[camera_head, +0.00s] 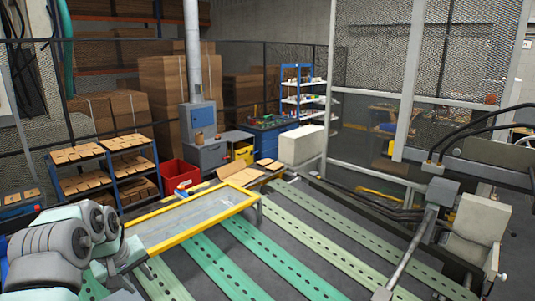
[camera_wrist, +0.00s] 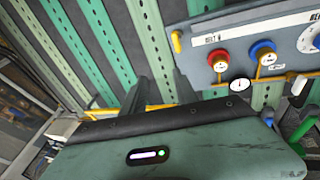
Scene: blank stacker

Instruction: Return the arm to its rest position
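My gripper (camera_wrist: 160,88) shows in the wrist view as two dark fingers beyond my green housing, which has a small lit indicator. The fingers stand apart with a clear gap, and nothing is between them. They point towards long green perforated rails (camera_wrist: 92,35) on the floor. In the head view, grey and mint-green rounded parts that look like my arm fill the lower left corner. I cannot make out the gripper's fingers there.
A grey control panel (camera_wrist: 240,45) with red and blue knobs is close right of the fingers. In the head view, a yellow-framed table (camera_head: 190,222) stands over the green rails (camera_head: 300,235). A red bin (camera_head: 180,175) and blue shelves with cardboard (camera_head: 105,172) stand behind.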

